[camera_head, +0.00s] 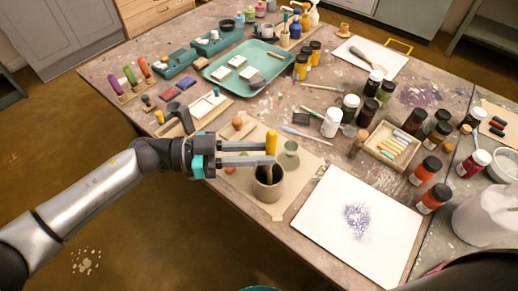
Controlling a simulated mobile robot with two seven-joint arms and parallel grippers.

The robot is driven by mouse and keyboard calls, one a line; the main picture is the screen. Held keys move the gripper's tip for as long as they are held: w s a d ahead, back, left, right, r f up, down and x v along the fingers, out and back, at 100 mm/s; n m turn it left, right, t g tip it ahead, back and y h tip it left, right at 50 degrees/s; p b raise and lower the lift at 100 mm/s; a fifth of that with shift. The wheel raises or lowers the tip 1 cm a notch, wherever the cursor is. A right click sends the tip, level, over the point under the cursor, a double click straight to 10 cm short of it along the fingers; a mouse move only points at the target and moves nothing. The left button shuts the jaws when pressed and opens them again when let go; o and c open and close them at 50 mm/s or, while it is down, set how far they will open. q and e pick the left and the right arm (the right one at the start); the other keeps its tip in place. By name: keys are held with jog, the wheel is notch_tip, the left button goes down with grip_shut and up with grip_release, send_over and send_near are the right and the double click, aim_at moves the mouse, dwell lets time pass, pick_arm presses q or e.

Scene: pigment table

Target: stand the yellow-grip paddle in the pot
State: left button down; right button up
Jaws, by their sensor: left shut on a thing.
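The pot (267,189) is a grey-brown cup standing on a tan sheet near the table's front left edge. The yellow-grip paddle has its yellow grip (271,142) upright, with a shaft running down toward the pot's mouth. My left gripper (272,154) reaches in from the left, its fingers level above the pot, and is shut on the paddle just below the yellow grip. The paddle's lower end appears to be inside the pot's opening; whether it touches the bottom is hidden. My right gripper does not show.
A white sheet with a bluish smudge (324,230) lies right of the pot. A small greenish vessel (289,153) stands close behind it. A teal tray (224,77), a wooden crate of sticks (376,160) and several paint jars fill the table beyond.

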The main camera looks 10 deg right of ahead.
pick_arm(q)
jog(key=c, duration=0.7)
grip_release()
jog(key=shift+o, duration=0.2)
jog(key=w+a+r, duration=0.1)
jog(key=w+a, duration=0.1)
jog(key=a, duration=1.3)
jog(key=shift+w, duration=0.15)
